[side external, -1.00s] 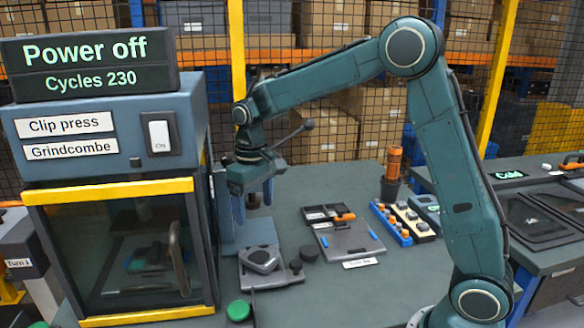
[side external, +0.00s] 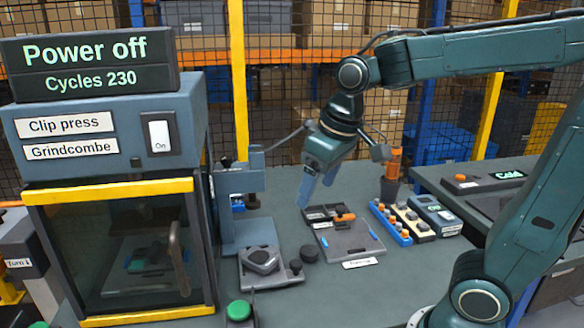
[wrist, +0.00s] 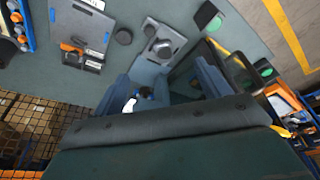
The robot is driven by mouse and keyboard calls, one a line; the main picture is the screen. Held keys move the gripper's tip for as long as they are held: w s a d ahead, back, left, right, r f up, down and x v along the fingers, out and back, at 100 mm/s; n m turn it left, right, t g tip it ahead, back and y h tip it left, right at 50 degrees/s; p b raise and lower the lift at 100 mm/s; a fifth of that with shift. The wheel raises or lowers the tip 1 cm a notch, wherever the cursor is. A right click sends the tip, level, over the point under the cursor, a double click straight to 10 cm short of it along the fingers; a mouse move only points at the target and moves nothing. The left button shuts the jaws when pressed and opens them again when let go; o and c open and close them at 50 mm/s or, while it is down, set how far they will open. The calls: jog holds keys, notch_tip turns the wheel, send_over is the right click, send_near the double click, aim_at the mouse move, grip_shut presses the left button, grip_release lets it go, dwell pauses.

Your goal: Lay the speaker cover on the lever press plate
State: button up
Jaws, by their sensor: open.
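The lever press (side external: 240,195) is a blue-grey stand with a grey base plate (side external: 283,275) at its front. A dark grey piece with a rounded raised middle, which looks like the speaker cover (side external: 262,260), lies on that plate. In the wrist view the cover (wrist: 162,47) shows on the plate (wrist: 178,40) too. My gripper (side external: 316,194) is open and empty, in the air to the right of the press and above the table, clear of the cover. Whether the cover sits exactly square on the plate is too small to tell.
A dark round puck (side external: 309,253) lies right of the plate. Right of it are a grey board (side external: 350,242), a blue rack (side external: 390,224) and an orange-handled tool in a cup (side external: 391,180). The clip press (side external: 110,200) stands left. The press lever (side external: 285,139) sticks out near my gripper.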

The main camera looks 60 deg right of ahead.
jog(key=s+f+t, duration=0.1)
jog(key=s+t, duration=0.1)
jog(key=s, duration=0.9)
jog(key=shift+f, duration=0.15)
